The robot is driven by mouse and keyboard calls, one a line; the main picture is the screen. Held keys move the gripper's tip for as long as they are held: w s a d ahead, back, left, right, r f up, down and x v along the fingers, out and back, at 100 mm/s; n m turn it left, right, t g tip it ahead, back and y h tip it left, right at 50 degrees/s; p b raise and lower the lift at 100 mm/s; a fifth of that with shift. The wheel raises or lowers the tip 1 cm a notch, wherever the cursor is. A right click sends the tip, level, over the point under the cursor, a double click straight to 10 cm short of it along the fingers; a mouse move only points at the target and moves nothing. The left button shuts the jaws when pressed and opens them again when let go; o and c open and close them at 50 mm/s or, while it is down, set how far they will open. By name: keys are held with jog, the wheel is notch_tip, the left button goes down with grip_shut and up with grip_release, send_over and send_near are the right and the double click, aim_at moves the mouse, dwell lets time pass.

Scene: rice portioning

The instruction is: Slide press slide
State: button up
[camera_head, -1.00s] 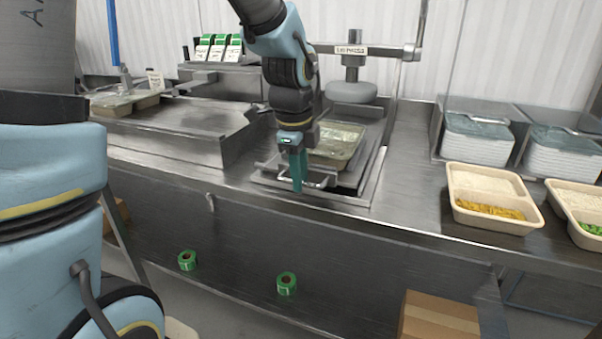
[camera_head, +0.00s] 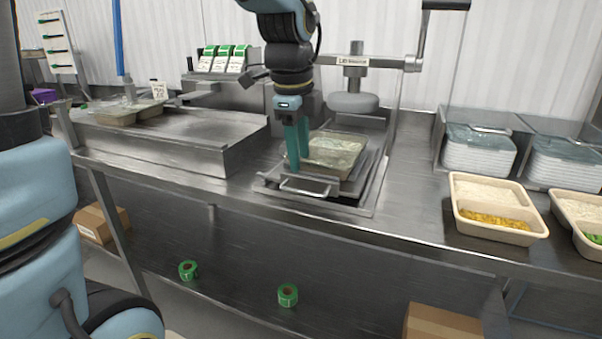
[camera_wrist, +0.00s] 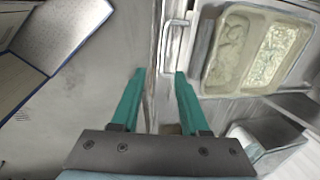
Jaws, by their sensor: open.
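The press slide (camera_head: 345,184) is a metal sled with a bar handle (camera_head: 305,190) at its front, on the counter below the press. A two-compartment food tray (camera_head: 338,150) rests in it, and its top looks covered by a clear lid or film. The press head (camera_head: 354,103) is raised above and behind the tray. My gripper (camera_head: 297,160) has teal fingers pointing down, open and empty, by the tray's left side and above the handle. In the wrist view the handle (camera_wrist: 172,44) is just right of the gap between the fingertips (camera_wrist: 158,75), beside the tray (camera_wrist: 255,52).
A raised metal counter block (camera_head: 180,137) stands left of the press, with another covered tray (camera_head: 130,112) behind. Filled rice trays (camera_head: 495,207) and lid stacks (camera_head: 478,153) are at the right. Green tape rolls (camera_head: 288,295) lie below the counter.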

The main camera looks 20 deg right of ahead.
jog(key=shift+s+a+r, duration=0.1)
jog(key=shift+r, duration=0.55)
jog(key=shift+s+a+r, duration=0.1)
jog(key=shift+r, duration=0.55)
jog(key=a+f+n, duration=0.7)
jog(key=a+n, duration=0.5)
jog(key=a, duration=0.1)
jog(key=w+a+f+n+y, duration=0.1)
jog(key=a+f+n, duration=0.6)
jog(key=a+n, duration=0.6)
jog(key=shift+w+n, duration=0.15)
jog(key=shift+n, duration=0.15)
